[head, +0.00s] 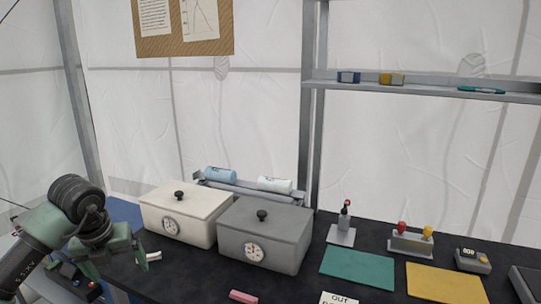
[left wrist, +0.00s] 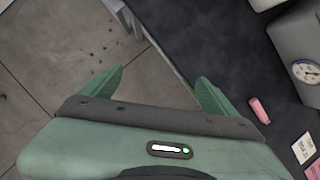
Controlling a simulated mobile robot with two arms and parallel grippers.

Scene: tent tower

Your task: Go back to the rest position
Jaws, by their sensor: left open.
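My left gripper (head: 117,268) is at the left of the head view, beside the left end of the dark bench (head: 190,268). In the left wrist view the gripper (left wrist: 160,78) has its two green fingers spread apart with nothing between them. It hangs over the bench's edge, with the grey tiled floor (left wrist: 60,60) showing beyond. My right gripper is in neither view.
A white box (head: 185,212) and a grey box (head: 265,235), both lidded with dials, stand on the bench. A pink piece (head: 243,297) lies near the front. Green (head: 357,268) and yellow (head: 445,284) mats lie to the right. A shelf (head: 430,90) hangs above.

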